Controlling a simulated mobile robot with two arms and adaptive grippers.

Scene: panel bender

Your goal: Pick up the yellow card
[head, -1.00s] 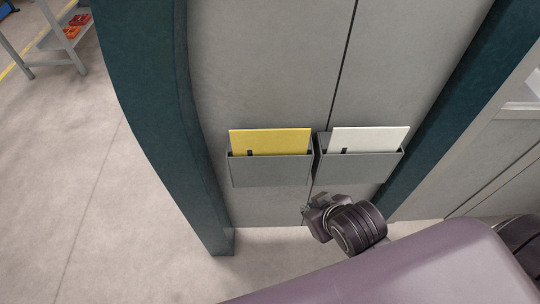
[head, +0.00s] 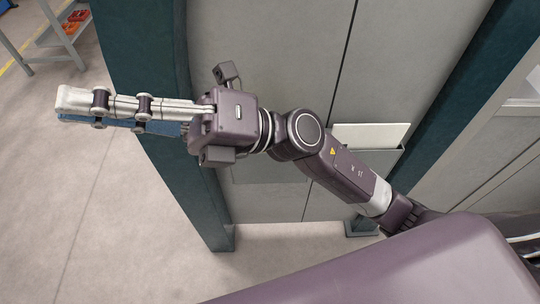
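The yellow card does not show now; my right arm and wrist cover the spot on the grey panel where it stood. The lower part of its grey holder (head: 265,174) shows below my wrist. My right gripper (head: 65,106) reaches across to the left, past the dark teal post, with its fingers pointing left. The fingers are seen nearly side-on, one mostly behind the other, so their opening is unclear. I see no card between them. My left gripper is not in view.
A white card (head: 371,135) stands in the right holder (head: 385,158), partly covered by my forearm. The dark teal post (head: 165,65) edges the panel on the left. Open floor (head: 60,200) lies left of it. A grey cart (head: 50,42) stands at the upper left.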

